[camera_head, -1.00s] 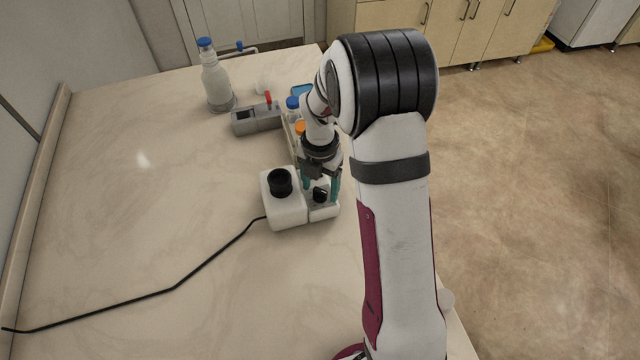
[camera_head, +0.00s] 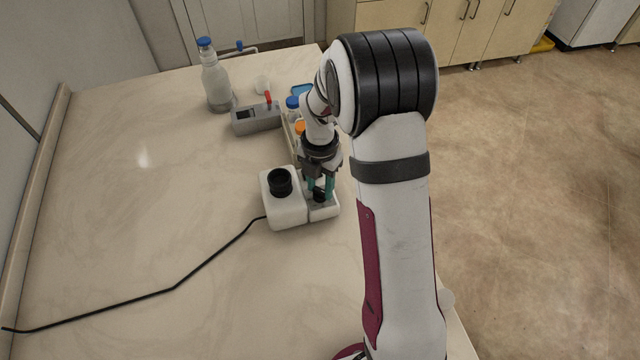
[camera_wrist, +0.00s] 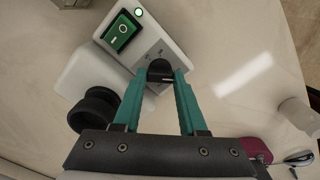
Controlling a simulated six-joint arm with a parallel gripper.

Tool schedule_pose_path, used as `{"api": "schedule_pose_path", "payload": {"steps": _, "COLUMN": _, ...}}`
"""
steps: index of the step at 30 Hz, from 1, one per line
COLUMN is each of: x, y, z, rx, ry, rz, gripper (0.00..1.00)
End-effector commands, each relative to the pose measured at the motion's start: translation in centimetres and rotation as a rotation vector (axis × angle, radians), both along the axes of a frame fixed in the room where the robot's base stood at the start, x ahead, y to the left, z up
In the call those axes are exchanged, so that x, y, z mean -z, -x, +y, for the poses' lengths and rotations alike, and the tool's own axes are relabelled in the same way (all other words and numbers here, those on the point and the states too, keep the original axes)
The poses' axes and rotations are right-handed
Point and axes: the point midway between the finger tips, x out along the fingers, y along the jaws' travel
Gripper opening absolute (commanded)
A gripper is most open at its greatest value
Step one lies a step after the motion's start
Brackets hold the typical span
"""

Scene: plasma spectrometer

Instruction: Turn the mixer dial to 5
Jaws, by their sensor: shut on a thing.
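The mixer (camera_head: 284,207) is a white box on the table with a black round cup (camera_head: 280,181) on its top left. Its black dial (camera_wrist: 160,71) sits on the grey panel on the right part. My gripper (camera_head: 320,192) reaches down from above, and its two teal fingers are shut on the dial, one on each side. In the wrist view my gripper (camera_wrist: 160,80) has its fingertips against the dial. The dial's scale marks are too small to read, and the fingers partly hide the dial.
A green rocker switch (camera_wrist: 122,32) is on the mixer beside the dial. A black cable (camera_head: 215,257) runs left across the table. Behind stand a grey device (camera_head: 256,118), a bottle with a blue cap (camera_head: 216,82) and small capped bottles (camera_head: 293,103). The left table area is clear.

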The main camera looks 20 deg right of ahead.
Motion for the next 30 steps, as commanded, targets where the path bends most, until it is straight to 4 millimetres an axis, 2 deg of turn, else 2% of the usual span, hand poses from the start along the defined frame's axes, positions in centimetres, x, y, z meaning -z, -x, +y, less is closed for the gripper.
{"api": "schedule_pose_path", "payload": {"steps": 8, "x": -0.03, "y": -0.01, "z": 0.0, "rx": 0.205, "ry": -0.001, "rz": 0.0, "gripper": 0.0}}
{"api": "schedule_pose_path", "payload": {"steps": 30, "x": -0.03, "y": -0.01, "z": -0.01, "rx": 0.909, "ry": -0.001, "rz": 0.0, "gripper": 0.0}}
